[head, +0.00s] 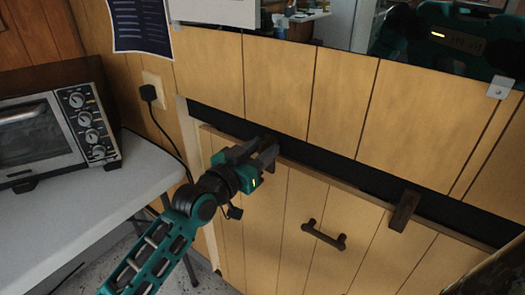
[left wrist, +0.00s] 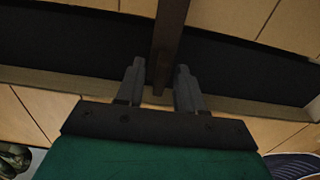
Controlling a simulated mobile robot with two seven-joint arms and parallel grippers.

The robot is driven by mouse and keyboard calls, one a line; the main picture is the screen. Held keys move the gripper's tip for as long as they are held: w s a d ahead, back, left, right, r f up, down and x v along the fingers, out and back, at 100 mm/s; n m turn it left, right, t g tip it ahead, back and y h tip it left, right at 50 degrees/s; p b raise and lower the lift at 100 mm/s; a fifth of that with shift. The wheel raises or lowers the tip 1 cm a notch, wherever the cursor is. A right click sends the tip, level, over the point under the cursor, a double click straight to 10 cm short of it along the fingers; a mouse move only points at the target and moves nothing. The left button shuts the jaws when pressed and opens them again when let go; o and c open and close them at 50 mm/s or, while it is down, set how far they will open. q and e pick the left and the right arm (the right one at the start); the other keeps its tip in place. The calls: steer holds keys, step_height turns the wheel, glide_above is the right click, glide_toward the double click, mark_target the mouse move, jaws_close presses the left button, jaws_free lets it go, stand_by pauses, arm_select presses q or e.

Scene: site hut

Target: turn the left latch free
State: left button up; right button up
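The left latch (left wrist: 170,38) is a dark wooden bar; in the left wrist view it crosses the black gap and its end reaches the panel's top edge. My left gripper (left wrist: 159,86) is open, with one finger on each side of the latch's lower end. A gap shows beside the latch; I cannot tell whether either finger touches it. In the head view my left gripper (head: 254,156) is at the top edge of the plank panel (head: 262,225) and hides most of this latch. The right latch (head: 404,210) stands upright across the panel's top edge. My right gripper is not in view.
A dark bar handle (head: 323,235) is on the panel between the latches. A toaster oven (head: 60,128) stands on a grey table (head: 70,215) at the left, its cord running to a wall outlet. A mirror (head: 340,25) at the top right reflects a teal and black robot.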

arm_select(q)
steer(key=shift+w+d, duration=0.2)
jaws_close()
stand_by(0.3)
